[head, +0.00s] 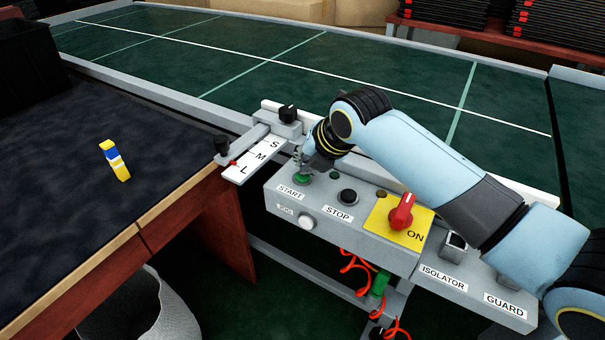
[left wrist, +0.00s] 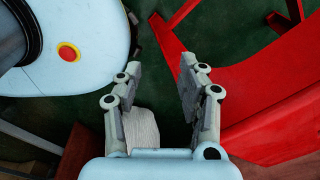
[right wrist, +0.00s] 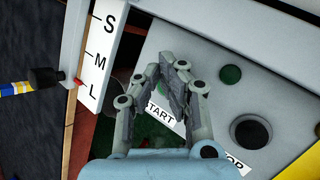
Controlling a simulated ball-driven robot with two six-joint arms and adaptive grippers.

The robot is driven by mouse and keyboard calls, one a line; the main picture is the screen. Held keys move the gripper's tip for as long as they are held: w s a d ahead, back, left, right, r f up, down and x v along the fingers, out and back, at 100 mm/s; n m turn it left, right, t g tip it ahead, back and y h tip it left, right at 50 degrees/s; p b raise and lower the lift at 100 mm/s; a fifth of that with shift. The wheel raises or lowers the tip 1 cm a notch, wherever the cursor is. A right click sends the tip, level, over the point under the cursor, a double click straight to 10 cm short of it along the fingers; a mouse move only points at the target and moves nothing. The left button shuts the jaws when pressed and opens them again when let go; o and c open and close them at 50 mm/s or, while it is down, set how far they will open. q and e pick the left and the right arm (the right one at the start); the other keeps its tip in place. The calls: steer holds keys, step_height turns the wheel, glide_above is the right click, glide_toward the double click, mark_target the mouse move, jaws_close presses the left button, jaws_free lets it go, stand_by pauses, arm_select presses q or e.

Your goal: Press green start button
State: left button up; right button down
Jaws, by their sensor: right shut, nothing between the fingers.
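The green start button (head: 302,179) sits on the sloping grey control box (head: 375,239), just above the START label (head: 290,192). My right gripper (head: 299,158) is shut and empty, its fingertips pointing down close above the button. I cannot tell whether they touch it.
The green conveyor (head: 290,60) runs behind. Red metal parts (left wrist: 265,90) lie near my left gripper.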

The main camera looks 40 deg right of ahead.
steer(key=shift+f, duration=0.15)
stand_by(0.4)
steer(key=shift+r+p, duration=0.85)
steer(key=shift+p, duration=0.15)
step_height(320, 180, up, 5)
steer(key=p, duration=0.5)
stand_by(0.5)
